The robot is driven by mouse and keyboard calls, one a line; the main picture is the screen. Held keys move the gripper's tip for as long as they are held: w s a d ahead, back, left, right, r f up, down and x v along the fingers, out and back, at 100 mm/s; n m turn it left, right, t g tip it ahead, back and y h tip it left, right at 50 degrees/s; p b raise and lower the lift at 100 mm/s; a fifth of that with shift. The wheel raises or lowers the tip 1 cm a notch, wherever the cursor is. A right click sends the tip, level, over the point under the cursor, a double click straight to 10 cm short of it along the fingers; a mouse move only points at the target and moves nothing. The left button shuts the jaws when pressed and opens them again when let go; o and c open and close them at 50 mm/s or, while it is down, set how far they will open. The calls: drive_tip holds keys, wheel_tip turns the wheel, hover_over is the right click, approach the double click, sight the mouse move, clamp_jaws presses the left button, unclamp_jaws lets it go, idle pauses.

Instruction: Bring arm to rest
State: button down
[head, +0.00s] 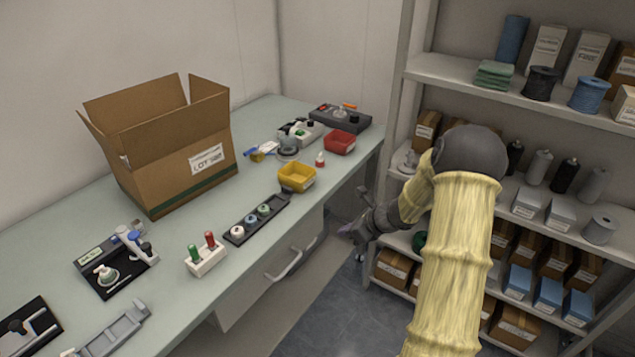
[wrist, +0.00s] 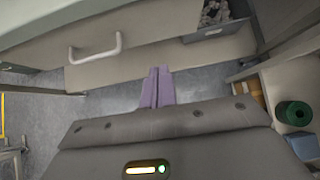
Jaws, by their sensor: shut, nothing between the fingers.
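My gripper (head: 354,231) is in the head view, out past the front edge of the workbench (head: 190,232), in the gap between the bench and the shelving. It is apart from both. In the wrist view its two purple-grey fingers (wrist: 157,88) lie side by side, closed, with nothing between them. Below the fingers there is grey floor (wrist: 205,89). My arm comes in from the lower right of the head view, in a pale yellow cover, and bends at a dark joint. Part of the wrist is dark and small in the head view.
An open cardboard box (head: 170,150), a yellow bin (head: 297,177), a red bin (head: 340,143) and a black strip with round caps (head: 257,219) stand on the bench. A drawer handle (head: 288,266) juts from its front. Stocked shelves (head: 475,93) stand close on the right.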

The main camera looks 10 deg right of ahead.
drive_tip(key=s+a+r+n+g+h+p, duration=0.1)
drive_tip(key=s+a+r+n+h+p, duration=0.1)
drive_tip(key=s+r+n, duration=0.5)
drive_tip(key=s+a+r+n+g+h+p, duration=0.1)
drive_tip(key=s+a+r+n+h+p, duration=0.1)
drive_tip(key=s+a+r+n+p, duration=0.2)
drive_tip(key=s+a+r+n+g+h+p, duration=0.2)
drive_tip(key=s+a+r+n+p, duration=0.1)
drive_tip(key=s+r+n, duration=0.7)
drive_tip(key=s+n+p, duration=0.1)
drive_tip(key=s+n, duration=0.2)
drive_tip(key=n, duration=0.3)
drive_tip(key=shift+s+a+r+n+p, duration=0.2)
drive_tip(key=shift+s+a+n+p, duration=0.1)
drive_tip(key=shift+a+n, duration=0.1)
